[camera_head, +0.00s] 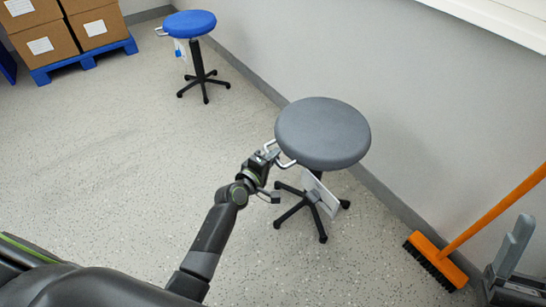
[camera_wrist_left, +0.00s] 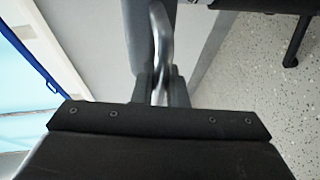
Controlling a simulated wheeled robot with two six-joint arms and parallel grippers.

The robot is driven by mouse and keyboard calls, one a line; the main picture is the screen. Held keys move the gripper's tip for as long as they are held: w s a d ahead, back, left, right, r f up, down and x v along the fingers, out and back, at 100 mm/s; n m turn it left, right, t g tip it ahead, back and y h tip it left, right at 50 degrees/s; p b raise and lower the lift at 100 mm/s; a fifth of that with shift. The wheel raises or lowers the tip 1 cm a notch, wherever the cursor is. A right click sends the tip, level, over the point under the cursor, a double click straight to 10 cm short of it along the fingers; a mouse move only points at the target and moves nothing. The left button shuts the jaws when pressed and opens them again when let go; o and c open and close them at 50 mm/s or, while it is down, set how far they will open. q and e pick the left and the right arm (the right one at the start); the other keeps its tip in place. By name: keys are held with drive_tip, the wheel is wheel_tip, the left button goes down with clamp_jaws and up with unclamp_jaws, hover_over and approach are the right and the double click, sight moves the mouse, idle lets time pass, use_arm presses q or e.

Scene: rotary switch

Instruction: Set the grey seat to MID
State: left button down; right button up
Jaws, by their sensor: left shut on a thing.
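The grey seat (camera_head: 322,132) is the round top of a stool with a black star-shaped base, right of centre in the head view. A bent metal handle (camera_head: 286,162) sticks out from its left side. My left gripper (camera_head: 268,154) is shut on this handle, with the seat just to its right. In the left wrist view the metal handle (camera_wrist_left: 161,35) runs between the two dark fingers (camera_wrist_left: 161,90). A white plate (camera_head: 322,194) hangs tilted below the seat. I cannot read any marks on it.
A blue-seated stool (camera_head: 189,24) stands farther back by the wall. Cardboard boxes (camera_head: 45,40) sit on a blue pallet (camera_head: 80,64) at back left. An orange broom (camera_head: 440,262) and a cut-off grey object (camera_head: 514,245) are at right. The left floor is clear.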

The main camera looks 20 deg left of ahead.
sight(281, 142)
use_arm(q)
wheel_tip(281, 142, up, 2)
drive_tip(key=shift+r+p, duration=0.15)
drive_tip(key=shift+p, duration=0.75)
drive_tip(key=shift+r+p, duration=0.55)
drive_tip(key=shift+p, duration=0.05)
use_arm(e)
drive_tip(key=w+d+f+m+g+h, duration=0.2)
drive_tip(key=w+f+m+g+h, duration=0.2)
drive_tip(key=f+g, duration=0.2)
drive_tip(key=w+d+f+m+g+h, duration=0.1)
drive_tip(key=w+f+m+g+h, duration=0.2)
drive_tip(key=f, duration=0.6)
drive_tip(key=w+g+h, duration=0.1)
drive_tip(key=g, duration=0.1)
drive_tip(key=shift+d+f+m+g, duration=0.4)
use_arm(q)
drive_tip(key=c, duration=1.7)
unclamp_jaws()
